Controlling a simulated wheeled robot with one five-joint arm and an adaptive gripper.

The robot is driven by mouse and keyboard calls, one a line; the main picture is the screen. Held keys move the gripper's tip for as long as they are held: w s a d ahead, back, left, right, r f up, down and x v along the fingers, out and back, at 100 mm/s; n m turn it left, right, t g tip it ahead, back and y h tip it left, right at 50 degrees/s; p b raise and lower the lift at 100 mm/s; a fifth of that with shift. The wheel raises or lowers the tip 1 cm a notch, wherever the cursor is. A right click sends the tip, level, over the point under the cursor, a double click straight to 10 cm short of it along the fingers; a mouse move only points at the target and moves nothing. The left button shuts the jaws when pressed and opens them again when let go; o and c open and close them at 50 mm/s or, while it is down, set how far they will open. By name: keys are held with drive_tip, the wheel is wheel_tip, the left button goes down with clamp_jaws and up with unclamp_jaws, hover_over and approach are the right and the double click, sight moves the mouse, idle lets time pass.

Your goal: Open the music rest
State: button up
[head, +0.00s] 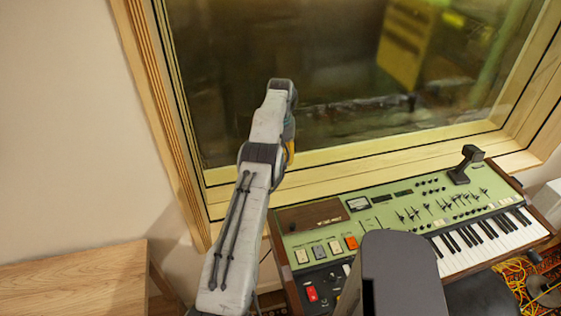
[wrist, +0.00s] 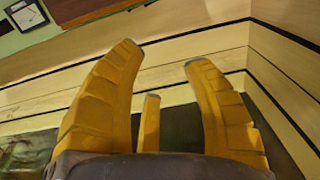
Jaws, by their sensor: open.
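A green keyboard instrument (head: 385,222) with wooden ends stands below the window at the lower right of the head view. A brown panel (head: 312,217) lies flat at its upper left; I cannot tell if this is the music rest. In the wrist view the brown panel (wrist: 90,8) shows at the top left edge, beside a meter. My gripper (wrist: 160,52) has yellow fingers spread apart, with nothing between them. It is in front of the window frame, apart from the instrument. In the head view my arm hides most of the gripper.
A black bracket (head: 467,165) stands up at the instrument's back right. The wooden window frame (head: 370,155) and glass are close behind my gripper. A wooden surface (head: 75,280) is at the lower left. Yellow cables (head: 515,272) lie on the floor at the right.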

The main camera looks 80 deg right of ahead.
drive_tip(key=shift+a+r, duration=0.1)
drive_tip(key=shift+r, duration=0.45)
idle(0.5)
